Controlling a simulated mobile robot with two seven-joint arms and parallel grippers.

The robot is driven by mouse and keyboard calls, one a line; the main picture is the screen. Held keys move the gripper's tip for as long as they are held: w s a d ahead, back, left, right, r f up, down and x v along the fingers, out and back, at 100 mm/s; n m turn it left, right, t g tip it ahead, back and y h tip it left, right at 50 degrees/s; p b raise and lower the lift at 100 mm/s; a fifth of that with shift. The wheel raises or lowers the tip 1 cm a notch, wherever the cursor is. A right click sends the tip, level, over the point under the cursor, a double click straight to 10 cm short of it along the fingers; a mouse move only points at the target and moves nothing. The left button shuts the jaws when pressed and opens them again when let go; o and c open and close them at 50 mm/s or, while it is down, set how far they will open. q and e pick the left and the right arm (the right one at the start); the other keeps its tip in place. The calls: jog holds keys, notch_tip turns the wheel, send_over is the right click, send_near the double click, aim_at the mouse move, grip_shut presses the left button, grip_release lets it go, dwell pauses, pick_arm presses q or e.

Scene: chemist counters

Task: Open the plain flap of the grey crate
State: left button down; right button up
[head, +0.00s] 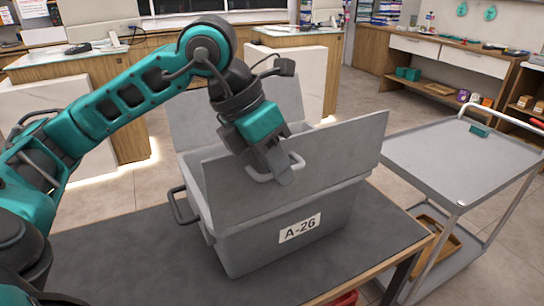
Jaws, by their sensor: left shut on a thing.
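The grey crate (240,243) stands on a dark-topped table, with a white "A-26" label on its near wall. Its near flap (340,150) is a plain grey panel, raised and steeply tilted above the near side. A light grey handle (297,164) sits on this flap. My left gripper (276,172) reaches over from the left and is shut on the handle; its fingers partly hide it. A far flap (195,117) also stands raised behind, partly hidden by my arm. The crate's inside is mostly hidden. My right gripper is not in view.
The table (120,262) has bare room left of the crate. A grey cart (455,165) with a small teal item stands close on the right. A side handle (183,206) sticks out from the crate's left. Counters (440,62) line the back.

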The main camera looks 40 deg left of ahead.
pick_arm(q)
jog(key=shift+s+d+f, duration=0.1)
jog(key=shift+d, duration=0.1)
jog(key=shift+s+d+f, duration=0.2)
jog(key=shift+d+f, duration=0.05)
jog(key=shift+d, duration=0.2)
jog(key=shift+s+d+f, duration=0.2)
jog(key=shift+d, duration=0.2)
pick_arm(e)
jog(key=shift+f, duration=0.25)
pick_arm(q)
jog(key=c, duration=1.1)
grip_release()
jog(key=p+v, duration=0.1)
jog(key=v, duration=1.2)
jog(key=shift+p, duration=0.3)
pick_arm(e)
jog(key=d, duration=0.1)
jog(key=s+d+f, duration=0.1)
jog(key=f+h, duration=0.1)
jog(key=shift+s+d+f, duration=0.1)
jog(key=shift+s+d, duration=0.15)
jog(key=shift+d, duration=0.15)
